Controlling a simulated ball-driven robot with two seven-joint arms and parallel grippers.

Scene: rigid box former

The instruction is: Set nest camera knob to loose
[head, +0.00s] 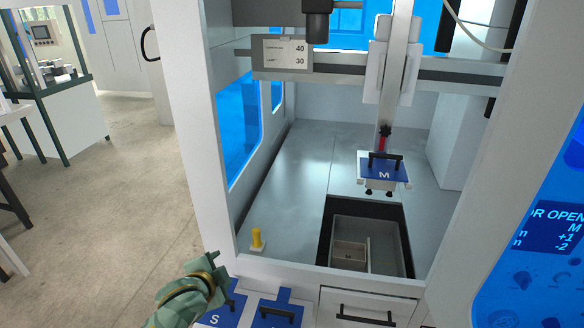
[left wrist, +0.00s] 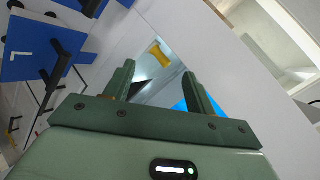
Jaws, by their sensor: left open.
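A black cylindrical camera-like part (head: 317,24) hangs at the top of the machine opening, beside a sign (head: 282,54) reading 40 and 30. No knob marked loose can be made out on it. A small yellow knob-like post (head: 257,239) stands upright at the front left of the machine's grey floor. It also shows in the left wrist view (left wrist: 160,55), beyond the fingers. My left gripper (head: 217,268) is open and empty, outside the machine frame, to the left of and nearer than the yellow post, not touching it. My right gripper is out of view.
A blue plate marked M (head: 383,172) hangs over a recessed grey bin (head: 385,236). Blue plates with black handles, one marked S (head: 214,318), lie below my left gripper. The white frame post (head: 200,130) stands at left. A blue display panel (head: 556,230) is at right.

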